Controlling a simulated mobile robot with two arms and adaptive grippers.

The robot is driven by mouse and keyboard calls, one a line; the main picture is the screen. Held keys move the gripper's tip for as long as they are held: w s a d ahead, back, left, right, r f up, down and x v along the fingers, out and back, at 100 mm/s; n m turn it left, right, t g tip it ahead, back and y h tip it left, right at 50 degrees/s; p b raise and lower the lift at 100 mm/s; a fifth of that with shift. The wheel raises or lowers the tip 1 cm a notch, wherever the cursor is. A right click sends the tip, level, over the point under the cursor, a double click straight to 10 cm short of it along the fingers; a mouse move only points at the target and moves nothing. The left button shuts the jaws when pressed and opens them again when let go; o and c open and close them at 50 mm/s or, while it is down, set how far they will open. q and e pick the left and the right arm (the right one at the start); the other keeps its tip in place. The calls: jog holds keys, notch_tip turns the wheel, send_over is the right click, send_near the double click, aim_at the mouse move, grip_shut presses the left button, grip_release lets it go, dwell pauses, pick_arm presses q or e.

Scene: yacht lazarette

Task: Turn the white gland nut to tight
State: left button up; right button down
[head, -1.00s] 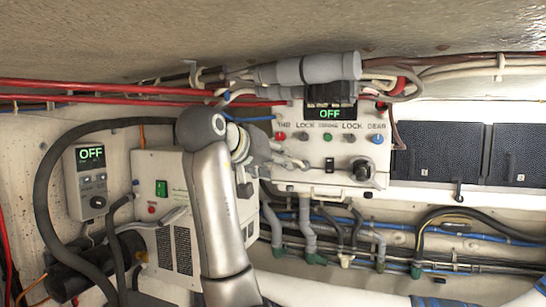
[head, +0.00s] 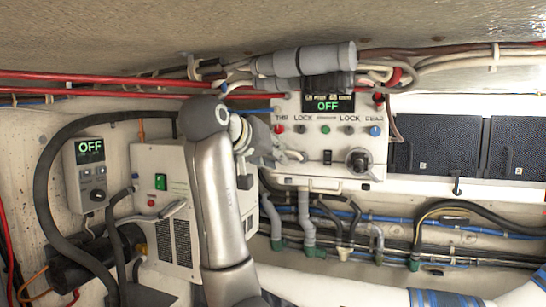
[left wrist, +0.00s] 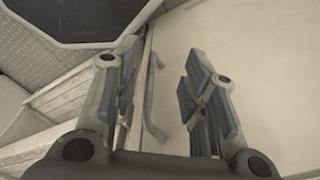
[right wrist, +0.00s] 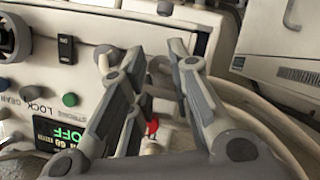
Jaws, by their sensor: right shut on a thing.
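A white gland nut (head: 344,255) shows in the head view, in the row of green glands under the control panel. My left gripper (left wrist: 158,90) is open and empty in the left wrist view, in front of a pale panel. It is not in the head view.
The control panel (head: 310,172) has an OFF display (head: 327,105) and a large dial (head: 358,161). Grey hoses (head: 304,215) run down to the glands. A white equipment box (head: 160,210) stands left, behind my right arm. Red cables (head: 110,79) cross above.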

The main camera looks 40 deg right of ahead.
jog(key=shift+s+d+f+m+t+y+b, duration=0.15)
jog(key=shift+m+t+y+b, duration=0.2)
jog(key=shift+m+t+b, duration=0.95)
jog(key=shift+s+r+m+t+y+b, duration=0.15)
jog(key=shift+m+t+y+b, duration=0.35)
jog(key=shift+m+b, duration=0.85)
jog(key=shift+s+d+f+m+t+y+b, duration=0.2)
jog(key=shift+m+t+b, duration=0.7)
jog(key=shift+m, duration=0.95)
jog(key=shift+a+r+t, duration=0.1)
jog(key=shift+a+t, duration=0.05)
jog(key=shift+t, duration=0.15)
jog(key=c, duration=1.3)
grip_release()
